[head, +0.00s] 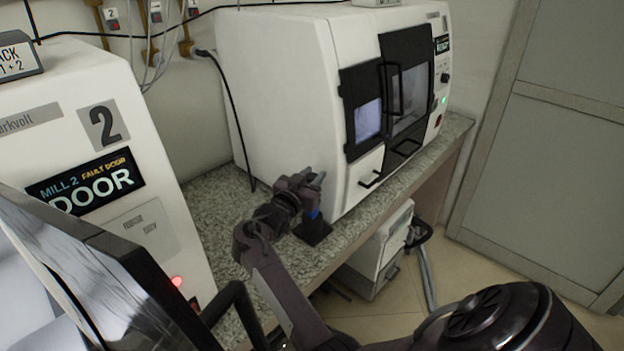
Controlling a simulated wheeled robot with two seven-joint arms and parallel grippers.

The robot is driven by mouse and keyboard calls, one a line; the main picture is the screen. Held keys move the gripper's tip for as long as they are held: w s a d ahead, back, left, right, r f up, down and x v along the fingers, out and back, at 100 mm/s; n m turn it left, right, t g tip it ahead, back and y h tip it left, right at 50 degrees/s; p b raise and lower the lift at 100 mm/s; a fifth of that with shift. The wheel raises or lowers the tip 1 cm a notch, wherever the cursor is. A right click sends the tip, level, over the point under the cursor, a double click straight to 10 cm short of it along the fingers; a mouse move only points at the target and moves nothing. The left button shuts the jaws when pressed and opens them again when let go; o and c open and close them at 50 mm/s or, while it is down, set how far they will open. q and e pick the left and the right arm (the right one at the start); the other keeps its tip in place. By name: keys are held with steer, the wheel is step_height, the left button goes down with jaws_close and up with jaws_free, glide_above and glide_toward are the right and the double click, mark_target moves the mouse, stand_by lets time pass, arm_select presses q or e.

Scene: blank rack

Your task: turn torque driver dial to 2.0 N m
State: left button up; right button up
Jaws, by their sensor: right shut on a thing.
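My right gripper (313,181) is at the front edge of the granite worktop, beside the left side of the white mill. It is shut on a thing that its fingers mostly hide. Just below the fingers a small blue part (314,214) shows, which looks like part of the torque driver. It stands over a dark square base (313,232) on the worktop. The dial and its marks are too small and too covered to read. My left gripper is not in view.
The white mill (275,100) with dark doors and a drawer handle stands close behind the gripper. Another mill (150,215), marked 2 and showing "FAULT DOOR", stands at left. The granite worktop (215,195) is bare between them. A white cabinet (385,245) sits below the worktop.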

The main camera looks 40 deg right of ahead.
steer(key=o, duration=1)
steer(key=shift+d, duration=0.1)
steer(key=shift+c, duration=0.2)
step_height(320, 180, up, 20)
steer(key=shift+r+b, duration=0.1)
steer(key=shift+b, duration=0.9)
